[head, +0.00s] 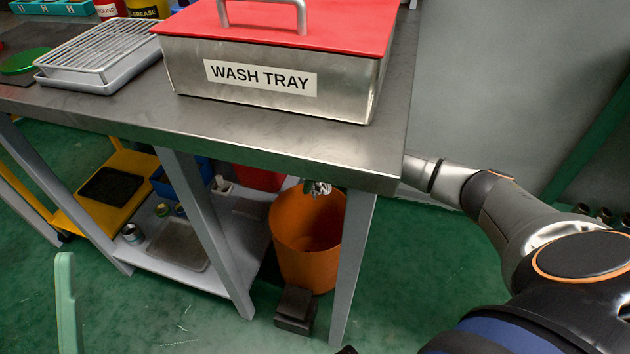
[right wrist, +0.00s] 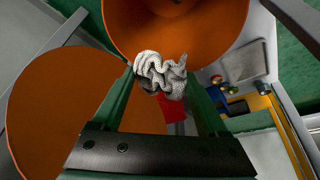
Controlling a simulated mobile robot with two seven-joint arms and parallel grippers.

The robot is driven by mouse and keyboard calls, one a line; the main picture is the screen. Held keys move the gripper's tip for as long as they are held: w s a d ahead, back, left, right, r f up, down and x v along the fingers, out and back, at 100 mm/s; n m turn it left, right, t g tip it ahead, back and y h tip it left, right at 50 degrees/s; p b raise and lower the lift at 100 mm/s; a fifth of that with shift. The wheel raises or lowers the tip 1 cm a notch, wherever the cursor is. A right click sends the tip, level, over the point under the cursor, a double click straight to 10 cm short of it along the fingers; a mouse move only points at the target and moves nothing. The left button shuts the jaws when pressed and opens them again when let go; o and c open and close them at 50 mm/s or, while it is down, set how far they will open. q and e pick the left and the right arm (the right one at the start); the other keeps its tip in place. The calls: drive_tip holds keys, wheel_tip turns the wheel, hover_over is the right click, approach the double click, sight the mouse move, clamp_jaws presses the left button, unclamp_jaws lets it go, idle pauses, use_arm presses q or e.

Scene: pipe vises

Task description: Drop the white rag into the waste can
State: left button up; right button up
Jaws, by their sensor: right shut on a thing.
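The white rag (right wrist: 162,72) is crumpled and held between the green fingertips of my right gripper (right wrist: 160,84) in the right wrist view. A small part of the rag (head: 318,188) shows in the head view below the bench edge, at the top of the waste can. The orange waste can (head: 305,255) stands on the floor under the bench's right end, its open mouth visible. It also shows in the right wrist view (right wrist: 190,35). The bench hides most of my right gripper in the head view. One pale green finger of my left gripper (head: 65,305) shows at lower left.
The steel bench (head: 270,140) carries a red-lidded wash tray (head: 270,75) and a wire rack (head: 105,45). A bench leg (head: 353,265) stands beside the can. A dark pedal block (head: 295,310) is at its foot. A lower shelf (head: 205,275) holds small items.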

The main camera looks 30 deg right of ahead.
drive_tip(key=shift+f+b, duration=1.7)
drive_tip(key=shift+f, duration=1.05)
drive_tip(key=o, duration=1.2)
drive_tip(key=shift+r, duration=0.1)
drive_tip(key=p, duration=0.6)
approach(319, 196)
drive_tip(key=shift+w+d+f, duration=0.55)
drive_tip(key=shift+w+d, duration=0.1)
drive_tip(key=shift+d, duration=0.1)
